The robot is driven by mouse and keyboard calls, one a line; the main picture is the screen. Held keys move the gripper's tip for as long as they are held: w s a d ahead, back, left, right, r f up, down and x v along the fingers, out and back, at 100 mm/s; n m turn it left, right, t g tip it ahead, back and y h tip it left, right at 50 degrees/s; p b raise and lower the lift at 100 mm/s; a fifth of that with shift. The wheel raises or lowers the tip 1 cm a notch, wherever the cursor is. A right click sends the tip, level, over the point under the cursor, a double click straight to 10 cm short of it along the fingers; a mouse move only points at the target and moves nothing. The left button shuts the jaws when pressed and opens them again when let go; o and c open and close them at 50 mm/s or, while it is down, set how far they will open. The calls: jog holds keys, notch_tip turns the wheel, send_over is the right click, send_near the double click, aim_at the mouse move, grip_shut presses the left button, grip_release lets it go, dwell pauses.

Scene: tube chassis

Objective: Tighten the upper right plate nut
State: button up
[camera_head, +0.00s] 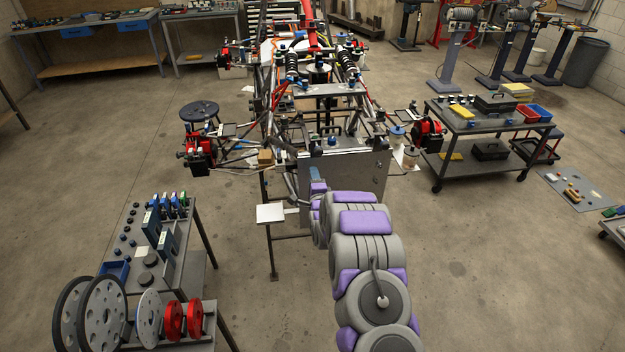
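The tube chassis (318,85) stands in the middle of the floor. A flat grey metal plate (352,182) faces me at its near end. My purple and grey arm reaches up from the bottom right to the plate's left part. The end of my arm, with my gripper (315,175), is small there, in front of or beside the plate's left edge. Its fingers cannot be made out, nor whether they touch anything. The upper right nut is too small to tell apart near the plate's upper right corner.
A dark cart with wheels and discs (160,262) stands at the lower left. A tool cart (485,130) stands at the right. Red wheel hubs (428,132) stick out beside the chassis. Floor at lower right is clear.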

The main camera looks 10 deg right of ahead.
jog(key=shift+a+r, duration=0.1)
jog(key=shift+a, duration=0.15)
jog(key=s+p, duration=0.1)
jog(key=s, duration=1.6)
jog(key=shift+s+p, duration=0.15)
jog(key=shift+p, duration=0.2)
jog(key=shift+d, duration=0.1)
dwell(0.5)
